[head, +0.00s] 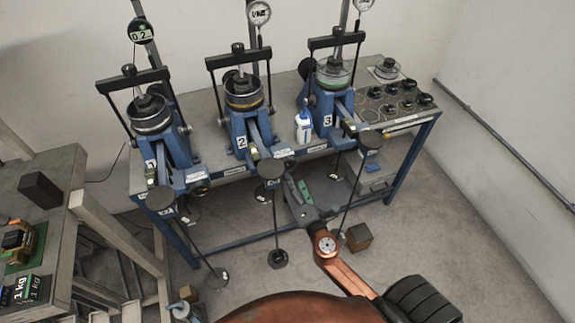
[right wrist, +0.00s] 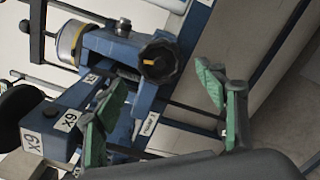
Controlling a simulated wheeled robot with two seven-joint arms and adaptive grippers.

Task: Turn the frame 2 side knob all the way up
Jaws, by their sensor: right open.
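Frame 2 (head: 240,128) is the middle of three blue lever frames on the bench, with a yellowish ring in its cup. Its side knob is small and dark in the head view, and its setting cannot be read there. In the right wrist view, a black lobed knob (right wrist: 158,57) with an orange mark pointing left sits on a blue frame; I cannot tell for certain which frame it is. My right gripper (head: 297,191) is low in front of the bench, between frames 2 and 3. Its green-padded fingers (right wrist: 158,100) are spread and empty, apart from the knob. My left gripper is not in view.
Frame 1 (head: 172,152) stands left and frame 3 (head: 328,117) right. A white bottle (head: 303,128) stands between frames 2 and 3. Levers with black discs and hanging rods project over the bench front. A brown block (head: 359,237) lies on the floor. Open floor lies right.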

